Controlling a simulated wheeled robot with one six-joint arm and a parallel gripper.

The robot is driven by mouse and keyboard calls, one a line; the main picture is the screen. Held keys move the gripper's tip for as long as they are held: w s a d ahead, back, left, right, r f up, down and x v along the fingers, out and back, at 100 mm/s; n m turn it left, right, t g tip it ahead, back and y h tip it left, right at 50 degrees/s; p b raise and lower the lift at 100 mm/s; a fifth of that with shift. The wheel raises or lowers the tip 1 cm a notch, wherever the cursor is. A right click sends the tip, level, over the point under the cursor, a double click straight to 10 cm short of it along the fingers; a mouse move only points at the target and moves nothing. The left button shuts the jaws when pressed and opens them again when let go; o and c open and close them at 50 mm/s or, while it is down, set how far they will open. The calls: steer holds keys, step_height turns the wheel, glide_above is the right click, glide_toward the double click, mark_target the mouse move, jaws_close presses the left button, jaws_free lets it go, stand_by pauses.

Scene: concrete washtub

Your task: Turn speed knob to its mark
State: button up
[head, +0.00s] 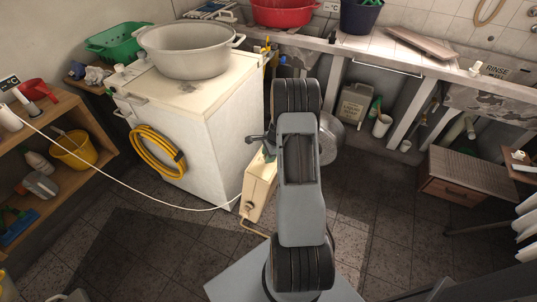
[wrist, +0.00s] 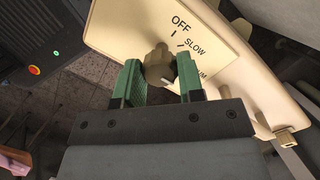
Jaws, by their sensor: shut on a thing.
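In the wrist view a dark brown-grey speed knob (wrist: 158,64) stands out from a cream panel (wrist: 130,28). The panel is printed OFF and SLOW, with short tick lines beside the words, and a third word is partly hidden, ending in UM. My gripper (wrist: 159,62) has its two green ridged fingers on either side of the knob and is shut on it. Which mark the knob points to I cannot tell. In the head view the cream machine (head: 259,188) shows to the left of my arm, and the knob is not visible there.
A white washing machine (head: 222,122) with a yellow hose (head: 157,150) and a grey tub (head: 189,50) stands left of the cream machine. A white cord (head: 100,178) hangs across the left. A wooden cabinet (head: 468,175) stands right. Tiled floor is open in front.

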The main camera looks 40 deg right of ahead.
stand_by(0.4)
steer(key=o, duration=0.9)
steer(key=shift+r, duration=0.1)
steer(key=p+v, duration=0.1)
steer(key=v, duration=1.2)
steer(key=shift+d+r+p, duration=0.15)
steer(key=shift+r+p, duration=0.15)
